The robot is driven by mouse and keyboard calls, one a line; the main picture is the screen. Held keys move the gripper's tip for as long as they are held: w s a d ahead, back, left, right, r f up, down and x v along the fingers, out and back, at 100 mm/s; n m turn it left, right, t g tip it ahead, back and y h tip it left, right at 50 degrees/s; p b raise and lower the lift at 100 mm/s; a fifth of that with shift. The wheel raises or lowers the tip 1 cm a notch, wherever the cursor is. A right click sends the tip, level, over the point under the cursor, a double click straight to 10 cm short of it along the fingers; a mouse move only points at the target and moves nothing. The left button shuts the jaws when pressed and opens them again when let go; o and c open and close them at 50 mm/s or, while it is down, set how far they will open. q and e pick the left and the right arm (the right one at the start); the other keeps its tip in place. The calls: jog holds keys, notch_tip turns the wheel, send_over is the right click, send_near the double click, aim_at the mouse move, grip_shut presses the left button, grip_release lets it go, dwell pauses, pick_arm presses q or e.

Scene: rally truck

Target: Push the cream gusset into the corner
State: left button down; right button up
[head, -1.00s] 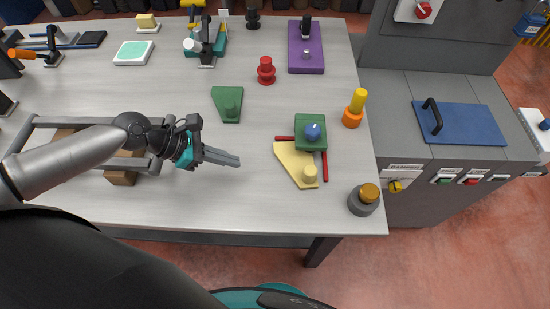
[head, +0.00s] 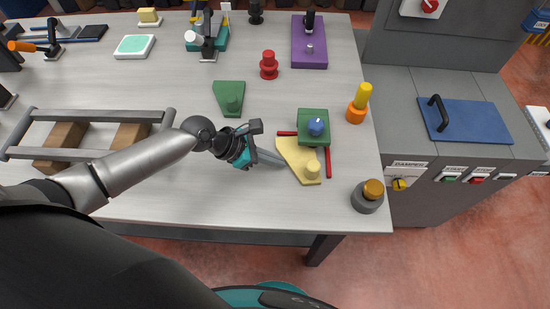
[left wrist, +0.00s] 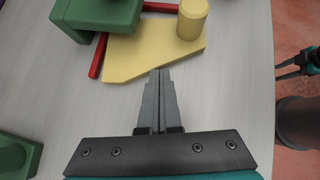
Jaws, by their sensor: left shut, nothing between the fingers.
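The cream gusset (head: 298,158), a flat plate with a round peg, lies on the table. Red bars, one along its far side (head: 287,133) and one along its right side (head: 328,165), form the corner. A green block with a blue knob (head: 313,140) stands over where they meet and hides that part. My left gripper (head: 283,163) is shut and empty. Its tips are at the gusset's near-left edge; in the left wrist view (left wrist: 160,72) they look touching or almost so.
A green plate with a peg (head: 230,100) lies behind my left arm. An orange and yellow peg (head: 358,104) and a grey cylinder with a brown top (head: 368,196) stand near the table's right edge.

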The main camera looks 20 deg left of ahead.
aim_at(298, 156)
pick_arm(q)
jog(key=shift+w+d+r+p, duration=0.2)
jog(key=shift+w+d+p, duration=0.15)
jog(key=shift+d+p, duration=0.25)
jog(key=shift+w+d+p, duration=0.35)
jog(key=shift+d+p, duration=0.2)
jog(key=shift+d, duration=0.05)
jog(key=shift+d+f, duration=0.1)
jog(key=shift+f, duration=0.1)
